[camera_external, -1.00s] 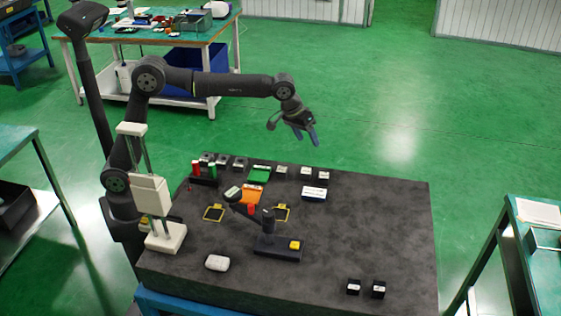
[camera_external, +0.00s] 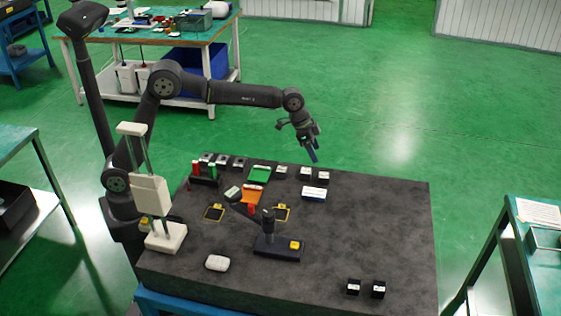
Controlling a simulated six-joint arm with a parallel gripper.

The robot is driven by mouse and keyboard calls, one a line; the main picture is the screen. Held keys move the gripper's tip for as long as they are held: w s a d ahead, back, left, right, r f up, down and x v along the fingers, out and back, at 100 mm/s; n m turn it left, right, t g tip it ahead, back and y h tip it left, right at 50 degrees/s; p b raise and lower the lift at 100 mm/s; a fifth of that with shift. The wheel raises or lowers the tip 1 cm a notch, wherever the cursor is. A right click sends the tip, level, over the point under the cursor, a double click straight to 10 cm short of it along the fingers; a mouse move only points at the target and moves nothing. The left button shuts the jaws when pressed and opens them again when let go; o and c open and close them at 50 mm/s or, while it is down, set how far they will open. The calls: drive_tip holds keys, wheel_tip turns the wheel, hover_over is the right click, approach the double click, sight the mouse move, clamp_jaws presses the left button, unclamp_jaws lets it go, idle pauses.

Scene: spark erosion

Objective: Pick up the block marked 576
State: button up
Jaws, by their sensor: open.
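My gripper (camera_external: 313,152) is open and empty, above the back edge of the dark table. Small dark blocks with white labelled tops stand below it near the back edge: one block (camera_external: 281,171), a second block (camera_external: 306,174) and a third block (camera_external: 323,176). Two more labelled blocks stand at the front right, a left one (camera_external: 353,287) and a right one (camera_external: 379,289). The markings are too small to read, so I cannot tell which block is 576.
Several grey blocks (camera_external: 222,161) stand at the back left, near a holder with red and green cylinders (camera_external: 205,174). Green (camera_external: 259,174) and orange (camera_external: 252,194) trays, a white-topped box (camera_external: 314,193) and a black device (camera_external: 278,247) occupy the middle. The table's right side (camera_external: 390,225) is clear.

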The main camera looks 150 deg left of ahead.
hover_over(323, 175)
drive_tip(key=s+d, duration=0.1)
drive_tip(key=s, duration=0.1)
drive_tip(key=f, duration=0.5)
drive_tip(key=shift+w+f, duration=0.15)
drive_tip(key=shift+w, duration=0.1)
drive_tip(key=shift+d+x, duration=0.15)
drive_tip(key=shift+x, duration=1.25)
drive_tip(key=shift+d+x, duration=0.15)
drive_tip(key=shift+x, duration=1.2)
drive_tip(key=c, duration=1.3)
